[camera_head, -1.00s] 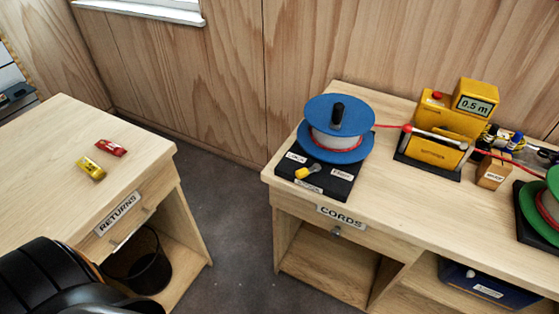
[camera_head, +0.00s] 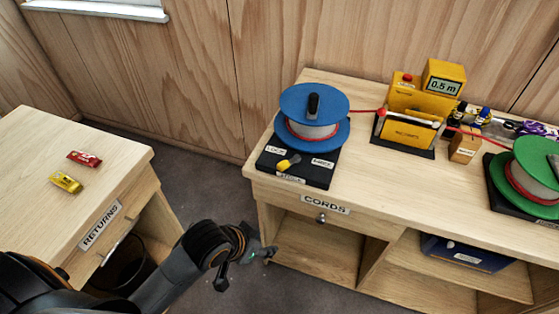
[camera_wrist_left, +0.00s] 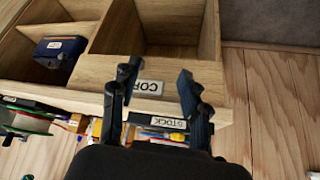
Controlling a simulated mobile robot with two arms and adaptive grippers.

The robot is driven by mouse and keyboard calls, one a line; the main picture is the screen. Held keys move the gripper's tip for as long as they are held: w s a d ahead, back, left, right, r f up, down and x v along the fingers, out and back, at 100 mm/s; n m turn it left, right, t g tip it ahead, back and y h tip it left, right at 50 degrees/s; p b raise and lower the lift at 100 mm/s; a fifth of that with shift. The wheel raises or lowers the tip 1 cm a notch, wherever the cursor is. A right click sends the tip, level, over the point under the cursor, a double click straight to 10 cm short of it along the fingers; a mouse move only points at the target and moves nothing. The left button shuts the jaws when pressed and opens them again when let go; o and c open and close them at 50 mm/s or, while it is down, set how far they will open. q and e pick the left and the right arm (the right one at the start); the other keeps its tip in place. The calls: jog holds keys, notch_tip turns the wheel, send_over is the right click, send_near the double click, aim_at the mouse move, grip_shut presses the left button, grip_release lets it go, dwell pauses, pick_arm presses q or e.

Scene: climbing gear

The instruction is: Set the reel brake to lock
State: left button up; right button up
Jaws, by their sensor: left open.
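The blue cord reel (camera_head: 314,103) stands on a black base (camera_head: 318,176) at the left end of the cords bench. Its brake lever (camera_head: 284,165), with a yellow end and a grey part, sits on the base's front between a LOCK label (camera_head: 276,150) on the left and another label (camera_head: 322,162) on the right. I cannot tell its exact setting. My left gripper (camera_head: 264,252) is open and empty, below and in front of the bench's left front corner, apart from the lever. In the left wrist view its fingers (camera_wrist_left: 158,80) frame the CORDS label; the lever's yellow (camera_wrist_left: 178,137) shows beyond.
The returns bench (camera_head: 60,140) holds a red and a yellow item. A yellow meter (camera_head: 410,105) reads 0.5 m beside the blue reel, with a red cord running through. A green reel (camera_head: 535,170) stands at the right. The bench front edge lies close to my left gripper.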

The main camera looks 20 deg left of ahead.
pick_arm(q)
jog(key=w+d+r+m+h, duration=0.2)
jog(key=w+r+m, duration=0.1)
jog(key=w+r, duration=0.4)
jog(key=t, duration=0.1)
send_near(283, 164)
jog(key=shift+n, duration=0.4)
jog(key=p+x, duration=0.1)
jog(key=x, duration=0.7)
jog(key=shift+w+f+p, duration=0.15)
jog(key=shift+f+p, duration=0.1)
jog(key=shift+p, duration=0.15)
grip_shut()
